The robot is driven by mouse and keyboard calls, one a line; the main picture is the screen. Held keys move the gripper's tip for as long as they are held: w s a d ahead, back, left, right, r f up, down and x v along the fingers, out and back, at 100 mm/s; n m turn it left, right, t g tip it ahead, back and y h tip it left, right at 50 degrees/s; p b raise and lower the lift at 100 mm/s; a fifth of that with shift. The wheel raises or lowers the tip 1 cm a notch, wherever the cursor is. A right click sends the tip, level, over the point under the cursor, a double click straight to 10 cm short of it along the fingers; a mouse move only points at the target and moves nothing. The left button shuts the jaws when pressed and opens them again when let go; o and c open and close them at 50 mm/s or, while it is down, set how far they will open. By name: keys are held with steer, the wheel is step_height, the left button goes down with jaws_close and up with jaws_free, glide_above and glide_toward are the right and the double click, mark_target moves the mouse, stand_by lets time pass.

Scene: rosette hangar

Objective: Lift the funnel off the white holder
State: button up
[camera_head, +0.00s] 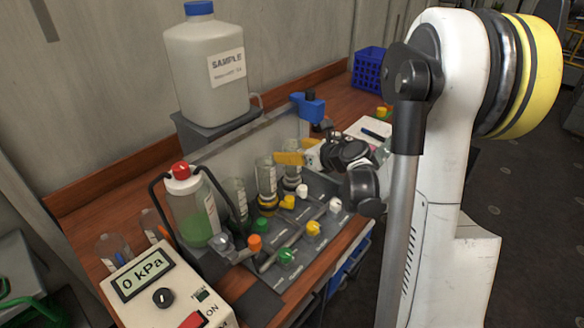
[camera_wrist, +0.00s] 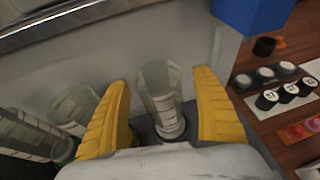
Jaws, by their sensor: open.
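The funnel is a clear cylinder with a label (camera_wrist: 158,88). It stands upright on the white holder (camera_wrist: 171,130), whose pale ring shows at its foot in the wrist view. In the head view the funnel (camera_head: 291,178) is the rightmost of the row, partly hidden by my gripper. My gripper (camera_head: 298,151) has yellow fingers and is open. In the wrist view one finger is on each side of the funnel, with a gap on both sides.
Other clear funnels (camera_wrist: 75,105) stand close on the left. A grey panel rises behind, with a blue block (camera_head: 308,107) at its right end. Colored valve knobs (camera_head: 313,228) are in front. A bottle of green liquid (camera_head: 195,210) and a pressure box (camera_head: 160,285) stand to the left.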

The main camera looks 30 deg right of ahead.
steer(key=c, duration=1.3)
steer(key=shift+o, duration=0.2)
steer(key=shift+r, duration=0.15)
